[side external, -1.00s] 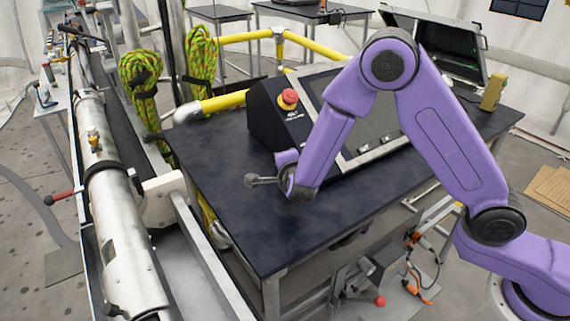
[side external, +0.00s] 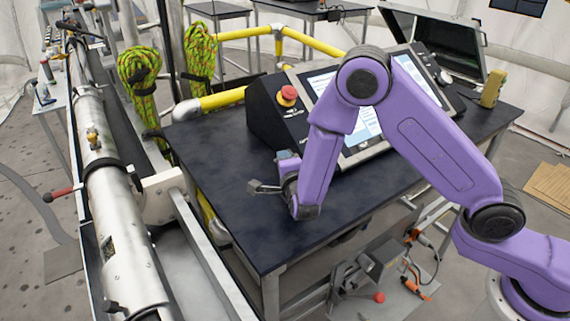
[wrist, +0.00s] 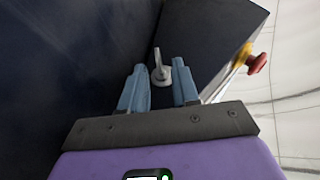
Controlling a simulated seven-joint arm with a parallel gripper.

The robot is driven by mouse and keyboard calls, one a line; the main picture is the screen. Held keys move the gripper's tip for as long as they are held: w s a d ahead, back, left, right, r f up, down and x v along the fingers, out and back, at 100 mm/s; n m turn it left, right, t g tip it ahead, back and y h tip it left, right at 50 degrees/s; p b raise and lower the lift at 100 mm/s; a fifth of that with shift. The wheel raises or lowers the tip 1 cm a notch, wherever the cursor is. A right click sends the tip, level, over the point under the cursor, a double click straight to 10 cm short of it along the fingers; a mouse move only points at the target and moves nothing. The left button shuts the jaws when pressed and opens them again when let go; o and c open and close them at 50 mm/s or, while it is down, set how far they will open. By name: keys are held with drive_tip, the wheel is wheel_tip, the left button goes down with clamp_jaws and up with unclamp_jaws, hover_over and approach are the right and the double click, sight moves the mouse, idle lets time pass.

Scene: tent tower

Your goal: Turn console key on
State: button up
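The console (side external: 262,110) is a dark wedge-shaped box on the table, with a lit pale screen (side external: 322,84) partly hidden behind my arm. The key (wrist: 158,66) shows in the wrist view as a small grey metal piece. It stands just beyond and between the tips of my gripper (wrist: 160,76). The two blue fingers are apart, with a gap showing around the key. In the side view my gripper (side external: 264,187) is in front of the console, low over the table. The key cannot be made out there.
A red stop button (side external: 288,93) sits on the console and also shows in the wrist view (wrist: 257,63). The dark table (side external: 220,165) is clear to the left. A yellow device (side external: 492,88) and an open case (side external: 440,45) are at the right. A metal tube (side external: 115,220) runs along the left.

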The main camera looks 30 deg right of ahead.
drive_tip(key=v, duration=1.7)
drive_tip(key=shift+s+a+r, duration=0.1)
drive_tip(key=shift+s+a, duration=0.05)
